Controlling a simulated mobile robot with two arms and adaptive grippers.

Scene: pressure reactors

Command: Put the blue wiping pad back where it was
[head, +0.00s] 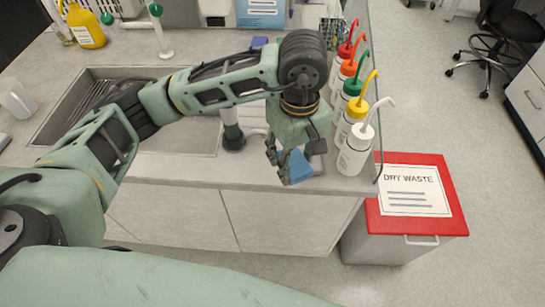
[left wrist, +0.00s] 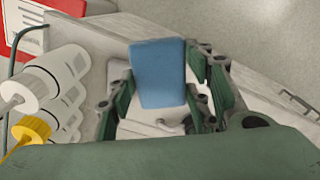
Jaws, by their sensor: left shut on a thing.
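The blue wiping pad (head: 299,168) is between the fingers of my left gripper (head: 296,163), near the front edge of the counter in the head view. In the left wrist view the pad (left wrist: 157,75) stands out beyond the fingers, with its broad blue face toward the camera. My left gripper (left wrist: 160,95) is shut on it. I cannot tell whether the pad touches the counter. My right gripper is not in view.
Several wash bottles (head: 353,150) with coloured caps stand in a row just right of the pad. A sink (head: 72,90) is at the left. A red-lidded dry waste bin (head: 455,205) stands beyond the counter's right end. Another blue item (head: 259,42) lies behind my arm.

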